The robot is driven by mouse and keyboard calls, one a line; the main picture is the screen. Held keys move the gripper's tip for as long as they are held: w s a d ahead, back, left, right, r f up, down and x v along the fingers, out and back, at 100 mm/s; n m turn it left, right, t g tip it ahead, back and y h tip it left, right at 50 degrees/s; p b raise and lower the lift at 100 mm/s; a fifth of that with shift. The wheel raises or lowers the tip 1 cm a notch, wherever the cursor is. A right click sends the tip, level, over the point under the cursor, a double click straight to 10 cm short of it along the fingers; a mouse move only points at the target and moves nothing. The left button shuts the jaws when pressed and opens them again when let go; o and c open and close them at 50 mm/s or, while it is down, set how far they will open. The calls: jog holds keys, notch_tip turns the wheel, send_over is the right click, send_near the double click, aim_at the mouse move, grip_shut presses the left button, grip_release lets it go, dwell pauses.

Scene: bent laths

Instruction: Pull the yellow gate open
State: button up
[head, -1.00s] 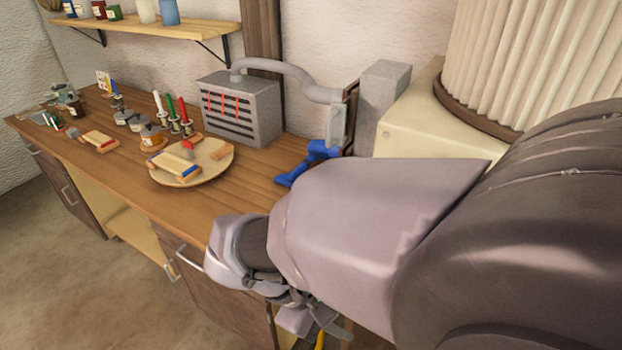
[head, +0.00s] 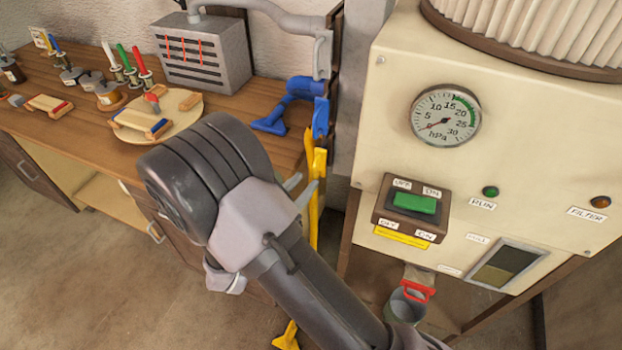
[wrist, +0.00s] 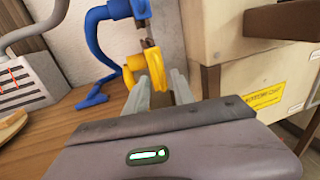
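The yellow gate fitting (head: 319,163) is on a yellow pipe that runs down beside the bench end, just below a blue fitting (head: 320,118). In the wrist view the yellow fitting (wrist: 150,68) is straight ahead, with a narrow dark slide plate at its upper edge. My gripper (head: 300,189) is right beside it at the bench end. In the wrist view its two fingers (wrist: 162,88) stand apart, with part of the yellow fitting and a dark strip showing between them. I cannot tell whether they touch it. My arm hides part of the lower pipe.
A cream machine with a gauge (head: 445,117) and a green switch (head: 414,203) stands close on the right. The wooden bench (head: 60,135) on the left holds a round board (head: 190,121) and a grey vented box (head: 203,50). A grey bucket (head: 405,306) is below the machine.

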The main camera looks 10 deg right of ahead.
aim_at(314, 173)
jog(key=shift+x, duration=1.9)
grip_shut()
